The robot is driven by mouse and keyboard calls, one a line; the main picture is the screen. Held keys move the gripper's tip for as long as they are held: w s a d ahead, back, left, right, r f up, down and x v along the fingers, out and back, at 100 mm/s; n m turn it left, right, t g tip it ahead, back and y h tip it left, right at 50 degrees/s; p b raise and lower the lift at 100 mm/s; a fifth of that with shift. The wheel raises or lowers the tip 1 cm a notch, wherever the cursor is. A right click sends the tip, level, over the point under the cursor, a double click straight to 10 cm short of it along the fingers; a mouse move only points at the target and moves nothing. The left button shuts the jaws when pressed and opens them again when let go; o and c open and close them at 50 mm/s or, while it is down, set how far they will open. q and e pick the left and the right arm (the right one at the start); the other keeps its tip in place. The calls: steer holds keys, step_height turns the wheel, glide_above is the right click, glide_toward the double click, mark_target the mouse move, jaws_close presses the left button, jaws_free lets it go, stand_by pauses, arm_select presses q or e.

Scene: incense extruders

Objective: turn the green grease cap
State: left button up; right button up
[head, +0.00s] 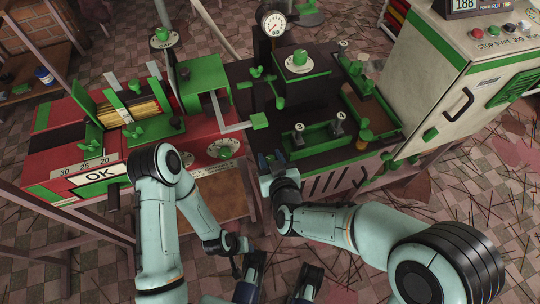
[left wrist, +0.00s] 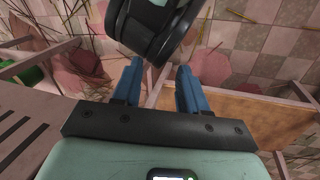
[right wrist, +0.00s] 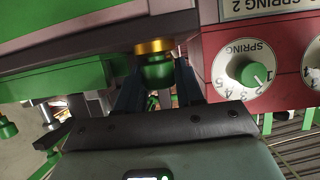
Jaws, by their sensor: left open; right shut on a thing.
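The green grease cap (right wrist: 158,72) sits under a brass collar in the right wrist view, at the front edge of the black-topped machine (head: 310,106). My right gripper (right wrist: 158,80) is shut on the cap, with one dark finger on each side of it. In the head view my right gripper (head: 270,163) is at the machine's front left corner and hides the cap. My left gripper (left wrist: 160,72) is open and empty in the left wrist view, with a black joint of my own body just beyond its blue fingers.
Beside the cap are a spring dial (right wrist: 243,72) and the red machine (head: 50,150) with an OK sign. A second green cap with a brass collar (head: 362,143) is further right on the black-topped machine. A beige control cabinet (head: 460,80) stands at the right. Thin rods litter the tiled floor.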

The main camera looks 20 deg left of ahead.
steer(key=m+t+h+p, duration=0.1)
steer(key=m+h+p, duration=0.2)
steer(key=shift+a+r+t+h, duration=0.1)
steer(key=shift+r+t+h, duration=0.05)
steer(key=shift+t+h, duration=0.25)
arm_select(q)
steer(key=s+d+r+g+h+p, duration=0.1)
steer(key=s+d+r+g+p, duration=0.1)
steer(key=s+r, duration=0.4)
steer(key=shift+s+d+r+p, duration=0.3)
steer(key=shift+s+r+p, duration=0.1)
steer(key=shift+r+p, duration=0.15)
arm_select(e)
steer(key=shift+m+h, duration=1.8)
steer(key=shift+w, duration=0.1)
steer(key=o, duration=1)
steer(key=shift+c, duration=0.2)
arm_select(q)
steer(key=shift+s+r+m+g+p, duration=0.3)
steer(key=shift+r+p, duration=0.25)
steer(key=shift+p, duration=0.2)
arm_select(e)
steer(key=v, duration=1.3)
steer(key=shift+s, duration=0.25)
